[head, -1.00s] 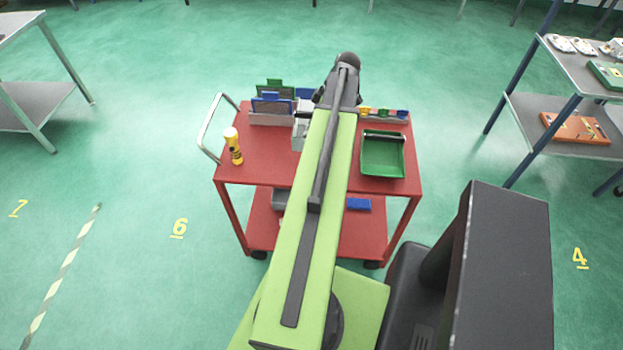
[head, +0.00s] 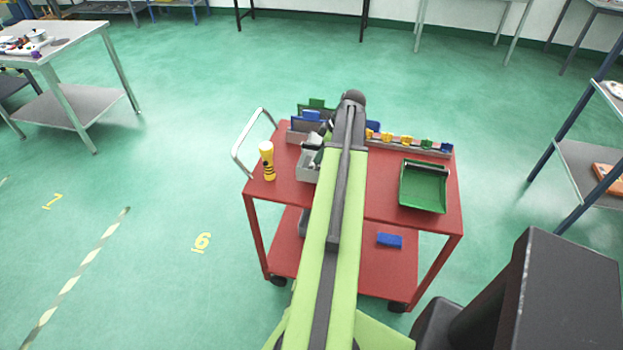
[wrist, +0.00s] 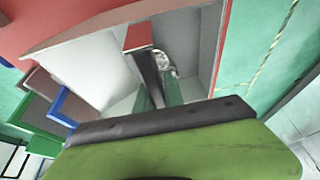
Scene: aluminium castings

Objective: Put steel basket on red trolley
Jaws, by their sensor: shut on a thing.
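The red trolley (head: 385,190) stands in front of me in the head view. A light grey box, which I take for the steel basket (head: 306,168), is at its top, left of my arm and partly hidden by it. The wrist view shows the basket's pale walls (wrist: 92,58) close up, with the trolley's red top (wrist: 60,20) beyond. My gripper (wrist: 158,95) reaches into the basket and is shut on it; the exact grip is unclear. A red-topped piece and a shiny part show inside. Whether the basket's bottom touches the trolley top is hidden.
On the trolley are a yellow bottle (head: 267,162), a green tray (head: 423,187), a rack of coloured pieces (head: 408,142) and blue and green upright panels. A blue block (head: 389,240) is on the lower shelf. Tables stand left and right, with open floor between.

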